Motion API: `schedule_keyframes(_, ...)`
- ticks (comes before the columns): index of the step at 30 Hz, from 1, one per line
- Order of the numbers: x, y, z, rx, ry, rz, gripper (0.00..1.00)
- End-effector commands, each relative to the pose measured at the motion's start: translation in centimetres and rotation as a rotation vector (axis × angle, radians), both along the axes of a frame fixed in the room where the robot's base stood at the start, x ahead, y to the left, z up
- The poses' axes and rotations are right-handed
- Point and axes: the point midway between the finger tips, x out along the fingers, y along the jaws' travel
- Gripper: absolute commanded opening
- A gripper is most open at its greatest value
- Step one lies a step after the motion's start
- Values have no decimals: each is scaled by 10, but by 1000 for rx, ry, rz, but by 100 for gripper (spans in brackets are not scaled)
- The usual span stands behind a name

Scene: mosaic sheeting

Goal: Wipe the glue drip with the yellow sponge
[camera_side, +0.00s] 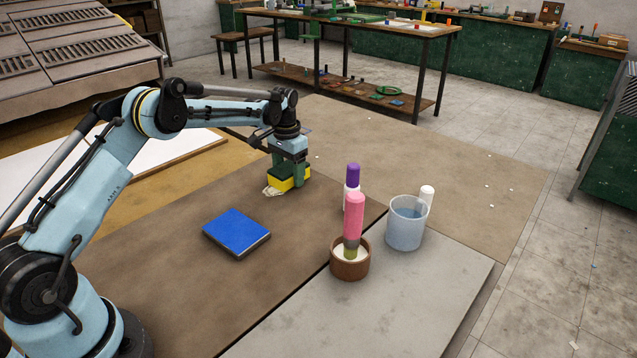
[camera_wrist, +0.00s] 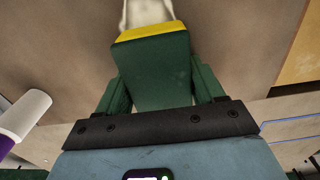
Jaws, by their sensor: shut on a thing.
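The yellow sponge (camera_side: 288,182) has a green upper layer and is held low in my gripper (camera_side: 289,167) over the brown board. In the wrist view the sponge (camera_wrist: 152,70) fills the space between the fingers of my gripper (camera_wrist: 155,92), its yellow edge facing away. A pale glue drip (camera_side: 268,191) lies on the board at the sponge's left edge. In the wrist view the glue drip (camera_wrist: 147,12) shows just beyond the yellow edge. I cannot tell whether the sponge touches the board, or how much of the drip it hides.
A blue pad (camera_side: 236,232) lies on the brown board (camera_side: 180,270). The board's front is clear.

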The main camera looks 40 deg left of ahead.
Motion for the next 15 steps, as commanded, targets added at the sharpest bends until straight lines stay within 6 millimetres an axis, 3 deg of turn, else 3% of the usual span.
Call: schedule_keyframes(15, -41, 1, 0, 0, 0, 1, 39)
